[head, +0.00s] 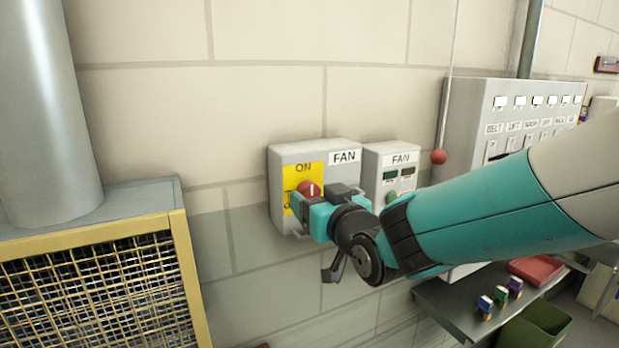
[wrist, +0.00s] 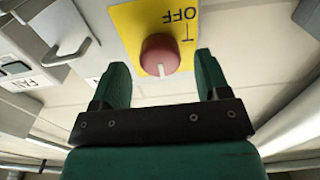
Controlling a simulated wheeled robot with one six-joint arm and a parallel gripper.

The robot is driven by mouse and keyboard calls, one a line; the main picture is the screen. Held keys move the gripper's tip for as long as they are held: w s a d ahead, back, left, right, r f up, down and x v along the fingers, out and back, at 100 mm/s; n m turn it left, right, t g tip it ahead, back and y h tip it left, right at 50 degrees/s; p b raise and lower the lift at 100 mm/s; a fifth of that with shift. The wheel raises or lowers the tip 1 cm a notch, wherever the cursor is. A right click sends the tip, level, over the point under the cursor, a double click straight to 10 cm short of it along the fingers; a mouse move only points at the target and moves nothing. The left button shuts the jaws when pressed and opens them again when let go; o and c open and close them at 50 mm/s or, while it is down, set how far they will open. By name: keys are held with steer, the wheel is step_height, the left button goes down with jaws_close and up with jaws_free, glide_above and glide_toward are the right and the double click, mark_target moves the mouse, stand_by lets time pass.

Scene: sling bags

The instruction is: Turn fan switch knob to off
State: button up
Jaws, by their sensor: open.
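The fan switch is a grey box (head: 350,152) labelled FAN on the wall, with a yellow plate (head: 303,169) and a round red knob (head: 309,189). The knob's white mark points up toward ON. In the wrist view the knob (wrist: 160,54) appears upside down on the yellow plate (wrist: 135,22), its mark on the side away from OFF. My gripper (head: 310,203) is at the front of the box and partly covers the plate's lower part. In the wrist view its green fingers (wrist: 162,72) are open, one on each side of the knob, with gaps visible; contact does not show.
A second FAN box (head: 396,158) with small indicators stands close to the right. A red ball on a pull cord (head: 439,157) hangs beyond it, before a larger labelled panel (head: 470,110). A yellow-framed mesh unit (head: 185,265) stands left. The wall below the switch is bare.

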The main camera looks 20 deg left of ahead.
steer(key=shift+p+x, duration=0.4)
steer(key=shift+x, duration=1)
steer(key=shift+c, duration=0.4)
steer(key=c, duration=0.8)
steer(key=shift+c, duration=0.2)
